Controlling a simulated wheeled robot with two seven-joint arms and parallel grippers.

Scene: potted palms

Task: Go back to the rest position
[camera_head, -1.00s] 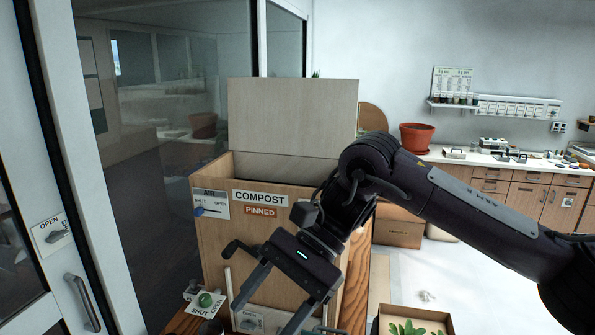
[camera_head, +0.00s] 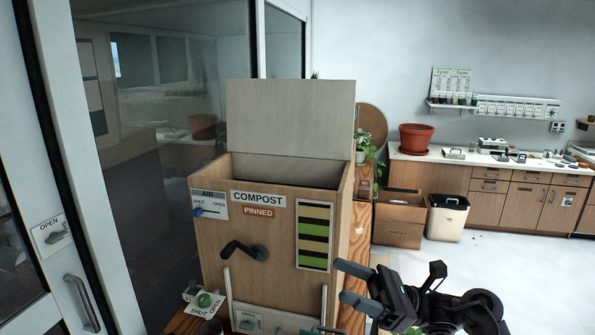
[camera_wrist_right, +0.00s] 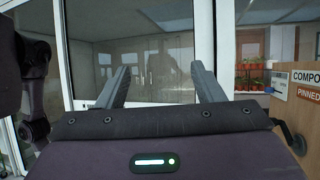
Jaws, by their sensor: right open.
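My right gripper (camera_head: 350,286) is low in the head view, to the right of the compost box (camera_head: 225,255). Its two fingers point left, apart and empty. The right wrist view shows the same open fingers (camera_wrist_right: 162,85) with nothing between them. The wooden compost box stands with its lid (camera_head: 290,118) raised and a black crank handle (camera_head: 245,250) on its front. The box's edge also shows at the right of the right wrist view (camera_wrist_right: 290,105). My left gripper is not in view.
A glass door with a handle (camera_head: 83,303) stands at the left. A cardboard box (camera_head: 400,222) and a white bin (camera_head: 447,218) stand on the floor behind. A counter (camera_head: 480,170) with a terracotta pot (camera_head: 416,138) runs along the back wall. Floor at the right is clear.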

